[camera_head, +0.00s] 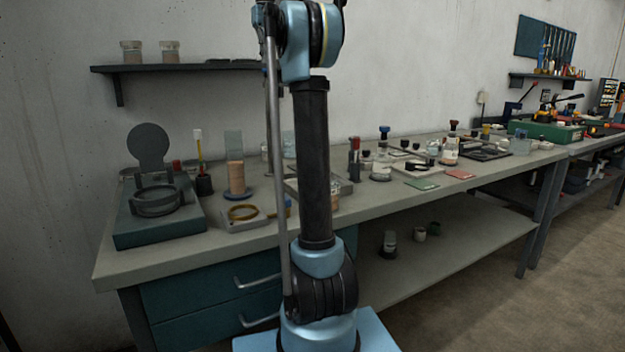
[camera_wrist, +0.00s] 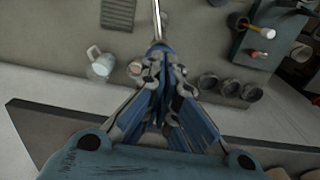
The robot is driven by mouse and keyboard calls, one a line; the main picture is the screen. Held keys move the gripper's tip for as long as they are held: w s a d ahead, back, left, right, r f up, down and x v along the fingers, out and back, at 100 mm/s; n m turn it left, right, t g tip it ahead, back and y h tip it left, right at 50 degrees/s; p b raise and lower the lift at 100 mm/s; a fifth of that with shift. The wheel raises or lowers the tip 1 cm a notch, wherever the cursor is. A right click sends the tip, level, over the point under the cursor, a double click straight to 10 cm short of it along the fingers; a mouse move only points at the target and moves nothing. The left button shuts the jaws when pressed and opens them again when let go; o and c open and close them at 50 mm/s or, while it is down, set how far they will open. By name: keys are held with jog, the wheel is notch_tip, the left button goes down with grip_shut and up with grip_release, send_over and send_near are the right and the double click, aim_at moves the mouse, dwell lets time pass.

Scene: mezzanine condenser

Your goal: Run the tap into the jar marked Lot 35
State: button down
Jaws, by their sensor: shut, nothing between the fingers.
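No lettering is legible, so I cannot tell which jar is Lot 35, and I cannot identify a tap for certain. In the head view, a clear glass jar (camera_head: 381,168) stands on the bench below a blue-topped part (camera_head: 384,132). Another glass jar (camera_head: 449,154), with a pale label and dark red top, stands farther right. A green pad (camera_head: 422,184) and a red pad (camera_head: 460,174) lie near them at the front edge. My gripper (camera_wrist: 163,62) shows in the wrist view, shut and empty, above a bench surface. It is outside the head view.
The grey bench (camera_head: 240,243) runs along the wall. A dark green ring-topped device (camera_head: 130,230) stands at its left end. A wall shelf (camera_head: 190,67) carries two jars.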

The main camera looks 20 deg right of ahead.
jog(key=shift+f, duration=1.4)
dwell(1.5)
jog(key=shift+r, duration=2.5)
